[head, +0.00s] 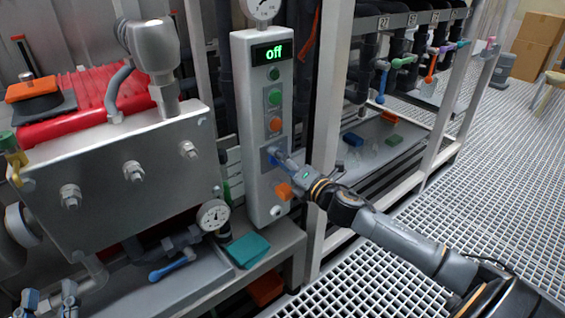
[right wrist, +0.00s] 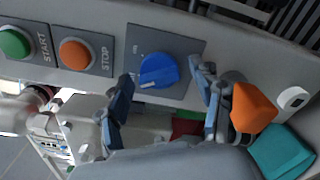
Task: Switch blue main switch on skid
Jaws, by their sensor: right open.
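The blue main switch (right wrist: 158,72) is a round knob on a grey plate of the control panel, with a white mark near its lower left edge. In the head view it is mostly hidden behind my right gripper (head: 285,162). The right wrist view shows that gripper (right wrist: 162,76) open, one finger on each side of the knob; I cannot tell whether they touch it. The panel display (head: 272,53) reads "off" in green. My left gripper (head: 48,298) is at the bottom left of the head view, its fingers apart, away from the panel.
A STOP button (right wrist: 76,53) and green START button (right wrist: 14,43) sit beside the switch. An orange knob (right wrist: 252,107) is close to one right finger. A teal cloth-like item (head: 248,250) lies below the panel. A frame post (head: 322,130) stands right of it.

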